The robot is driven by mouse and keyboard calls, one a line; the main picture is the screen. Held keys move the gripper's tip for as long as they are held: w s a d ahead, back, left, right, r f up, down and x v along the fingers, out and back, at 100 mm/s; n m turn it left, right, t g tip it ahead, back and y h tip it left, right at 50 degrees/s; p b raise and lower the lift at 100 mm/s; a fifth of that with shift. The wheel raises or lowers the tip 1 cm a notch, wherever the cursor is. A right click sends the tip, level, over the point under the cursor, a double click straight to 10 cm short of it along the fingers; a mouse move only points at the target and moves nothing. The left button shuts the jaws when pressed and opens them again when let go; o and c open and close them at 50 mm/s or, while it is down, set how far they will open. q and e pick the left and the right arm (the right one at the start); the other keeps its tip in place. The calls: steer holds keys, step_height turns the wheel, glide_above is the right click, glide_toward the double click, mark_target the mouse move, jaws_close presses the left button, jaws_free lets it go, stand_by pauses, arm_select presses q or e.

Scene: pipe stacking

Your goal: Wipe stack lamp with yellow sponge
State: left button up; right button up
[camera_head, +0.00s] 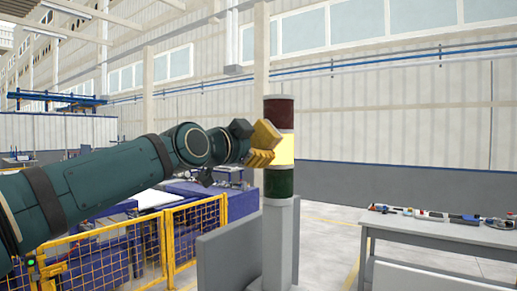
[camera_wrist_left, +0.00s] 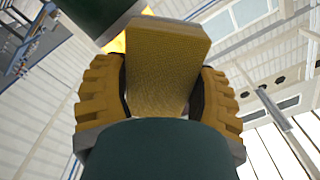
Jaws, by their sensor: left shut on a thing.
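The stack lamp (camera_head: 278,183) stands upright on a grey pole, with a dark red section on top, a lit pale yellow one in the middle and a dark green one below. My left gripper (camera_head: 262,146) is shut on the yellow sponge (camera_head: 267,134) at the lamp's left side, level with the red and yellow sections. In the left wrist view the sponge (camera_wrist_left: 165,60) sits between both fingers, and a dark green part of the lamp (camera_wrist_left: 98,15) shows beyond it. I cannot tell whether sponge and lamp touch. My right gripper is not in view.
A grey table (camera_head: 440,231) with small tools on it stands at the right. A yellow mesh fence (camera_head: 105,260) and blue machinery (camera_head: 200,200) are behind my left arm. A grey panel (camera_head: 228,250) stands beside the pole.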

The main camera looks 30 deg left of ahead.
mark_target(269, 138)
arm_select(q)
steer(key=shift+r+p, duration=0.5)
steer(key=shift+r, duration=0.3)
steer(key=shift+s+d, duration=0.1)
steer(key=shift+d, duration=0.7)
steer(key=shift+s+d, duration=0.1)
steer(key=shift+d, duration=1.05)
steer(key=shift+s+f, duration=0.1)
steer(key=shift+s, duration=0.45)
steer(key=shift+s+a+b, duration=0.15)
steer(key=shift+s+b, duration=0.35)
steer(key=shift+s, duration=0.75)
steer(key=shift+s+a+b, duration=0.1)
steer(key=shift+s+b, duration=0.35)
steer(key=shift+s, duration=0.75)
steer(key=shift+s, duration=0.1)
